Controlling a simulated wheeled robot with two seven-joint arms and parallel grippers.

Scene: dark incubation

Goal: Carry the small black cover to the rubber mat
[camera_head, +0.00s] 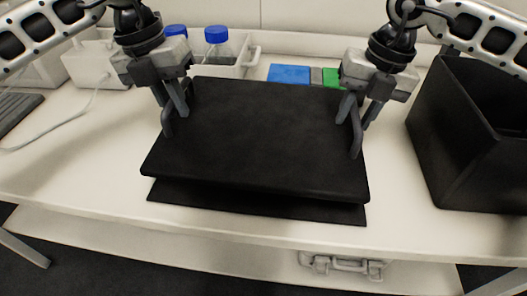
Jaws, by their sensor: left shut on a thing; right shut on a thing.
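The small black cover (260,135) is a flat dark slab in the middle of the head view, between my two grippers. My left gripper (175,118) is shut on its left edge, and my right gripper (355,135) is shut on its right edge. A thin black sheet, likely the rubber mat (250,201), shows below the cover's front edge on the table. The cover hides most of the mat. A dark gap shows between the two at the front, so the cover appears slightly above the mat; whether they touch further back is hidden.
A large open black box (455,150) stands at the right. Behind the cover are a white tray (236,70) with blue-capped bottles (217,45), a blue block (289,74) and a green block (330,77). White table (90,160) is clear at the left front.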

